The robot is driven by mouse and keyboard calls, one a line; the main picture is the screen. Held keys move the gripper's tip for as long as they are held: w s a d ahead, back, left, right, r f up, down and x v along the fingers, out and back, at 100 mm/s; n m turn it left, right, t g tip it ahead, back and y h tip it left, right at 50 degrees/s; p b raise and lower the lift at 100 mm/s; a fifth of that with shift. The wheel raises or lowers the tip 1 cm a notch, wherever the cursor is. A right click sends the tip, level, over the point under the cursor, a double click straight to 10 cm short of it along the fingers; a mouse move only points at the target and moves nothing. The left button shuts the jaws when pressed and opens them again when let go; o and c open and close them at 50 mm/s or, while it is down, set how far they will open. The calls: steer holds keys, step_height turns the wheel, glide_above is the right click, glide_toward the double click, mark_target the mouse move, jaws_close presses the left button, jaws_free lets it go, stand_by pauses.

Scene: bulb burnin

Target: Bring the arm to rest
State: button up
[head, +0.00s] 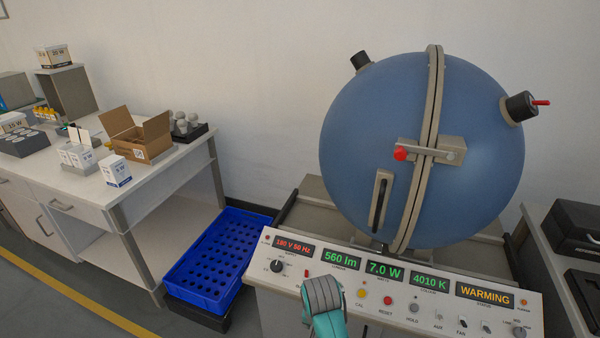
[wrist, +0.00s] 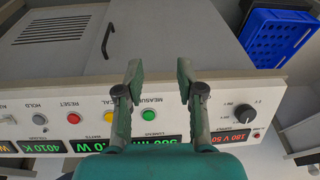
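My gripper (wrist: 159,72) is open and empty in the wrist view, its two green fingers apart. Between and beyond the fingers lies the control panel (wrist: 235,88), seen upside down, with a green button (wrist: 149,115) labelled MEASURE showing between the fingers. No contact with the panel can be made out. In the head view my teal and grey arm part stands in front of the panel (head: 258,264), at the bottom middle, and the fingertips cannot be made out there. The displays read 180 V 50 Hz, 560 lm, 7.0 W, 4010 K and WARMING.
A large blue sphere (head: 375,125), closed with a red-knobbed latch (head: 400,154), stands behind the panel. A blue crate (head: 190,288) sits low at the left. A workbench (head: 180,165) holds an open carton (head: 142,140), small boxes and bulbs. Black cases (head: 575,230) are at the right.

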steer(key=s+d+f+n+t, duration=0.1)
steer(key=s+d+f+t, duration=0.15)
steer(key=s+f, duration=0.25)
steer(key=s+d+f+t, duration=0.1)
steer(key=s+d+f, duration=0.25)
steer(key=s, duration=0.25)
steer(key=s+d+t, duration=0.2)
steer(key=s+d, duration=0.2)
steer(key=s, duration=0.7)
steer(key=s+d+r+n+t, duration=0.1)
steer(key=s+d+r+t, duration=0.1)
steer(key=s+r, duration=0.9)
steer(key=s+d+r+n+t, duration=0.1)
steer(key=s+r+t, duration=0.3)
steer(key=s+r, duration=0.6)
steer(key=shift+s+d+r+t, duration=0.35)
steer(key=shift+d+r, duration=0.15)
